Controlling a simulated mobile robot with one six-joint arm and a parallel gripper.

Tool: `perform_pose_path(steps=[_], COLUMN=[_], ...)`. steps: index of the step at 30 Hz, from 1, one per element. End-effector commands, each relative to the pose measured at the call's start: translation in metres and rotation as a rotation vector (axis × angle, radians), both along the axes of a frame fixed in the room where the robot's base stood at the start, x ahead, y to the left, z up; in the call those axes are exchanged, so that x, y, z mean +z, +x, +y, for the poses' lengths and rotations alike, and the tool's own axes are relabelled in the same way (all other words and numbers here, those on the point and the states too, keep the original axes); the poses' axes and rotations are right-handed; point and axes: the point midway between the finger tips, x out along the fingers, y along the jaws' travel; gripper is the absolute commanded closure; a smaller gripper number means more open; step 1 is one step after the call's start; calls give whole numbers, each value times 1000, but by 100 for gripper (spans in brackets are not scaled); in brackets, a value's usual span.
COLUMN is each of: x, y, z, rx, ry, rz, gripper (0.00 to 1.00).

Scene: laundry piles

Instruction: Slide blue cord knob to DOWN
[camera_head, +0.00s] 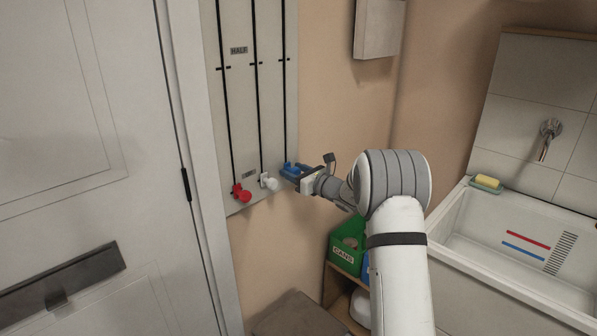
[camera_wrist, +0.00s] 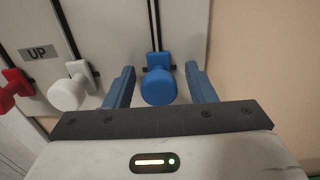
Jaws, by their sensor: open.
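The blue cord knob (camera_wrist: 157,87) sits on the rightmost cord track, near the bottom of the wall panel (camera_head: 241,108). My gripper (camera_wrist: 160,71) is open, one finger on each side of the blue knob, with gaps showing on both sides. In the head view my gripper (camera_head: 291,171) reaches the panel's lower right; its blue fingers and the knob are hard to tell apart there. A sign reading UP (camera_wrist: 39,53) is beside the tracks near the knobs. A HALF sign (camera_head: 239,50) is higher up. No DOWN sign is readable.
A white knob (camera_head: 269,181) and a red knob (camera_head: 241,193) sit on the tracks to the left, at similar height. A door (camera_head: 75,120) stands left of the panel. A green CANS bin (camera_head: 346,257) and a sink (camera_head: 480,225) are to the right.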

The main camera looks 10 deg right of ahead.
Motion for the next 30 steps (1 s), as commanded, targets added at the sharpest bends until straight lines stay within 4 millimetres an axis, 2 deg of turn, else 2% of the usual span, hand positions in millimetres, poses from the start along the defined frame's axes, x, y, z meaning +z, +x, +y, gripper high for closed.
perform_pose_path(steps=[5,24,27,28,30], x=[0,-2,-2,-3,-1], y=[0,0,0,0,0], z=[0,0,0,-22,-10], rx=[0,0,0,-7,-4], ry=[0,-1,-1,-2,1], rz=[0,3,4,2,4], gripper=[50,100,100,100,100])
